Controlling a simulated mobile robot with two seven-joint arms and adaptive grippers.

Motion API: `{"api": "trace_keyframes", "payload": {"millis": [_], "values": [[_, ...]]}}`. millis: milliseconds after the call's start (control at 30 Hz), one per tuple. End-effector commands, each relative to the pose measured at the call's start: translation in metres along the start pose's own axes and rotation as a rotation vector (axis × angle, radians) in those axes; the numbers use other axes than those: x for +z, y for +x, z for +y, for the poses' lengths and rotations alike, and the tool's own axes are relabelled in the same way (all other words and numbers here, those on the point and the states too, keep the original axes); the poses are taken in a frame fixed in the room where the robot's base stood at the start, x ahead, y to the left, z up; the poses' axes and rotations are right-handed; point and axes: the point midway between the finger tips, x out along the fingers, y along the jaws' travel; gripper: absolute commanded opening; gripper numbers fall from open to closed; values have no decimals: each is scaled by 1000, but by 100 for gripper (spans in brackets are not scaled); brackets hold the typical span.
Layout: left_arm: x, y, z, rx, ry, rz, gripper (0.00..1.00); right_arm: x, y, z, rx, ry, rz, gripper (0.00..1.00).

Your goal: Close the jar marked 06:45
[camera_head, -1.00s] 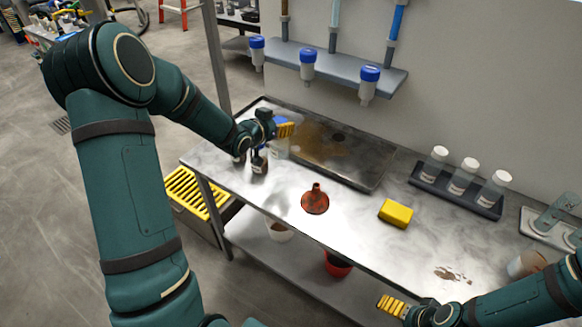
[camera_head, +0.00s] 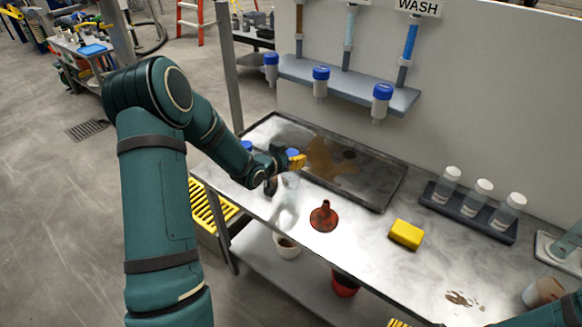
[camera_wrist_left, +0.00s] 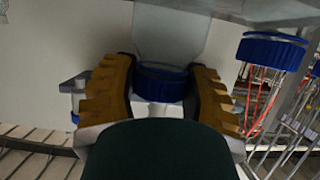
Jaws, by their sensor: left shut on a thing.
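My left gripper (camera_head: 294,160) is at the left end of the steel bench, shut on a blue lid (camera_wrist_left: 160,82). In the left wrist view the yellow fingers grip the lid from both sides, with a clear body directly above it in the picture. In the head view a pale, clear jar (camera_head: 291,181) shows just below the fingers; whether the lid touches it I cannot tell. Another blue lid (camera_head: 246,146) shows behind my forearm. No time mark is readable. My right gripper (camera_head: 398,323) shows only yellow fingertips at the bottom edge.
A stained tray (camera_head: 375,195) lies behind the gripper. A red-brown funnel (camera_head: 323,217) and a yellow sponge (camera_head: 406,235) sit in front. A rack (camera_head: 440,202) holds white-capped tubes. Blue-capped bottles hang from the wall shelf (camera_head: 340,85). Bench is clear around the funnel.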

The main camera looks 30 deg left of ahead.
Motion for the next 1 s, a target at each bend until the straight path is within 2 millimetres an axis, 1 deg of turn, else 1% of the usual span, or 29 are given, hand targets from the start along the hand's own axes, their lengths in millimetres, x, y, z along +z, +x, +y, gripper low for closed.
{"api": "trace_keyframes", "payload": {"millis": [167,267,500,800,967,1000], "values": [[-1,0,0,0,0,0,0,0,0,0,0,0,0,100],[4,1,0,0,0,-1,0,0,0,0,0,0,0,100],[33,12,0,0,-1,-3,0,1,3,1,0,-1,-2,100],[34,13,-1,0,1,0,0,1,3,1,0,-1,-3,100],[38,15,-1,0,1,0,0,3,7,3,-1,-2,-6,100],[37,14,0,0,1,0,63,3,6,2,-1,-2,-6,100]]}}
